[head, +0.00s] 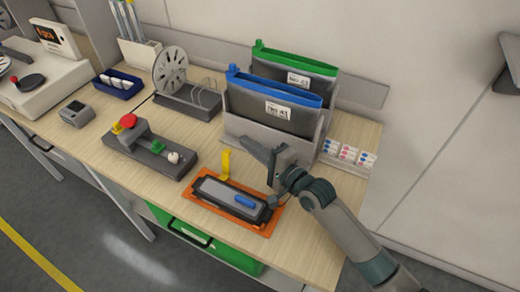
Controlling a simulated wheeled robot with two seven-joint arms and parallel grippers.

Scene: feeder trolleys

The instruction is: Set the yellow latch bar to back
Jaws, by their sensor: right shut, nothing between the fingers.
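The yellow latch bar (226,164) stands up at the back left edge of a grey feeder device (215,188). The device lies on an orange mat or tray (252,230) on the wooden table and has a blue handle (245,202) on its right part. My right gripper (246,143) reaches in from the right, above and behind the device, to the right of the yellow bar. It is shut and empty, and appears apart from the bar. My left gripper is out of view.
A grey holder (248,130) with blue- and green-topped pouches stands behind the gripper. A control box with a red button (128,121) is on the left. A reel (172,70) stands behind it. Small label cards (347,152) lie on the right.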

